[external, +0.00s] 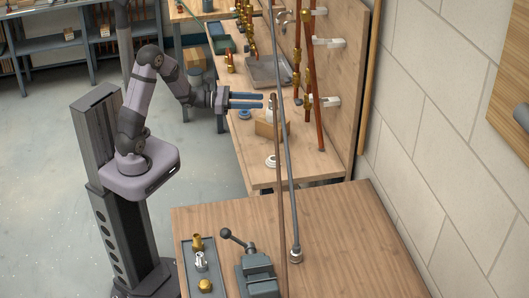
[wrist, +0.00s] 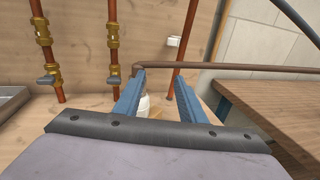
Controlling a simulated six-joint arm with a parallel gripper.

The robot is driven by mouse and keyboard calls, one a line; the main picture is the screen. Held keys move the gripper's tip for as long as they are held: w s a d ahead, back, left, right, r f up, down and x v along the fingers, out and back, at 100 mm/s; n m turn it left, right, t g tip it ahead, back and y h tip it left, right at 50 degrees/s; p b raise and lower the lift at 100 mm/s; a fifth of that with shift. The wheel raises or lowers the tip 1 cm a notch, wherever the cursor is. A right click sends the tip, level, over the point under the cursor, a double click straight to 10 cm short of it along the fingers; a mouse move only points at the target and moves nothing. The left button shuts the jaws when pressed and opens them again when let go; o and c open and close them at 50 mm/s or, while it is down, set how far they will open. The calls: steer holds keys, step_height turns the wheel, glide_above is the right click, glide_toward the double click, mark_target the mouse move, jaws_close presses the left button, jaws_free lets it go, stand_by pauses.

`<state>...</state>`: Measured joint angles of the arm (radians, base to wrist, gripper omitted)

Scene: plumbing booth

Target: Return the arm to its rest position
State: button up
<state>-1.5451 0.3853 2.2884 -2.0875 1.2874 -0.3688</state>
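My gripper (external: 247,100) reaches out level over the workbench in the external view, pointing right toward the upright wooden panel. In the wrist view its two blue fingers (wrist: 160,98) stand apart with a wide gap. No object is gripped between them. A white bottle-like thing (wrist: 144,104) shows partly beyond the left finger, and a brown pipe (wrist: 235,67) runs across just past the fingertips. Whether the fingers touch that pipe cannot be told.
Copper pipes with brass valves (wrist: 44,38) stand on the panel (external: 340,70). A grey tray (external: 268,71), a wooden block (external: 268,126) and a white ring (external: 271,161) are on the bench. A vise (external: 257,274) and fittings tray (external: 202,268) occupy the front table (external: 345,235).

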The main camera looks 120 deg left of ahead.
steer(key=w+d+f+m+g+h+p, duration=0.1)
steer(key=w+d+m+h, duration=0.35)
steer(key=d, duration=0.45)
steer(key=w+d+f+m+g+h+p, duration=0.1)
steer(key=w+d+m+h, duration=0.35)
steer(key=d, duration=0.55)
steer(key=w+d+f+m+g+h+p, duration=0.1)
steer(key=w+d+m+h+p, duration=0.1)
steer(key=w+d+m+h, duration=0.5)
steer(key=s+d+f+m+g+p, duration=0.1)
steer(key=s+d+m+g, duration=0.3)
steer(key=d, duration=0.4)
steer(key=s+d+f+m+g+p, duration=0.1)
steer(key=s+d+f+m+g, duration=0.2)
steer(key=d, duration=0.5)
steer(key=s+d+r+m+g+y+p, duration=0.2)
steer(key=s+m, duration=0.7)
steer(key=m, duration=1)
steer(key=g+y+p, duration=0.2)
steer(key=g+y, duration=0.1)
steer(key=y, duration=0.1)
steer(key=shift+d+y, duration=0.25)
steer(key=shift+y, duration=0.05)
